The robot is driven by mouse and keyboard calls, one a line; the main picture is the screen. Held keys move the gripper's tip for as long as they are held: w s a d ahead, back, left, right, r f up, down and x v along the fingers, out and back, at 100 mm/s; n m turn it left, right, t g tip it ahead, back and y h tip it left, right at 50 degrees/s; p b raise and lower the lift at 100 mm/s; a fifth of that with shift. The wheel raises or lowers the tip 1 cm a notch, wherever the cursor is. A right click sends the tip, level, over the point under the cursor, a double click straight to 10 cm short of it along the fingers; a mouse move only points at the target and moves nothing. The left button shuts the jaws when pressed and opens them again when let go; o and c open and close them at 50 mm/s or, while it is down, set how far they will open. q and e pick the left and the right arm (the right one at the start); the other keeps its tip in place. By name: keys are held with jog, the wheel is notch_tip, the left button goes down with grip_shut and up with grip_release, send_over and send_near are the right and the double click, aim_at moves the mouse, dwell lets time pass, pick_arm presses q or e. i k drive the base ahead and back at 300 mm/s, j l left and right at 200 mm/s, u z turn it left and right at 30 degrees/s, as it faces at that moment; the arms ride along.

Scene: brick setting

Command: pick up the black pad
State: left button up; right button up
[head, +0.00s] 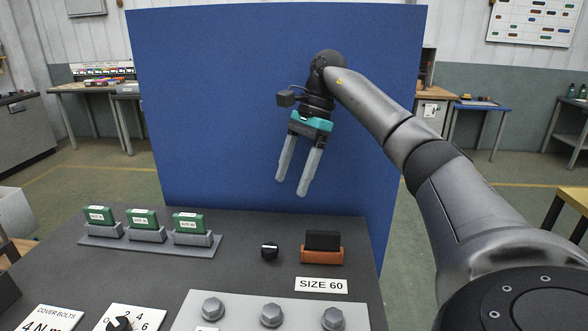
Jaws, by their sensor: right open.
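The black pad (322,240) stands upright in an orange-brown holder (322,257) on the dark table, behind a label reading SIZE 60 (321,285). My right gripper (291,188) is open and empty. It hangs with its fingers down, above the table's back part, up and to the left of the pad, and does not touch it. My left gripper is not in view.
Several green blocks (143,218) stand in grey holders on a grey strip at the left. A small black knob (269,251) sits left of the pad. A plate with several bolts (271,314) lies in front. A blue panel (230,110) rises behind the table.

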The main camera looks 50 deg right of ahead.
aim_at(322, 246)
jog(key=k+j, duration=0.25)
jog(key=j, duration=0.15)
jog(key=k+j, duration=0.25)
jog(key=j, duration=0.15)
jog(key=k+j, duration=0.55)
jog(key=j, duration=0.25)
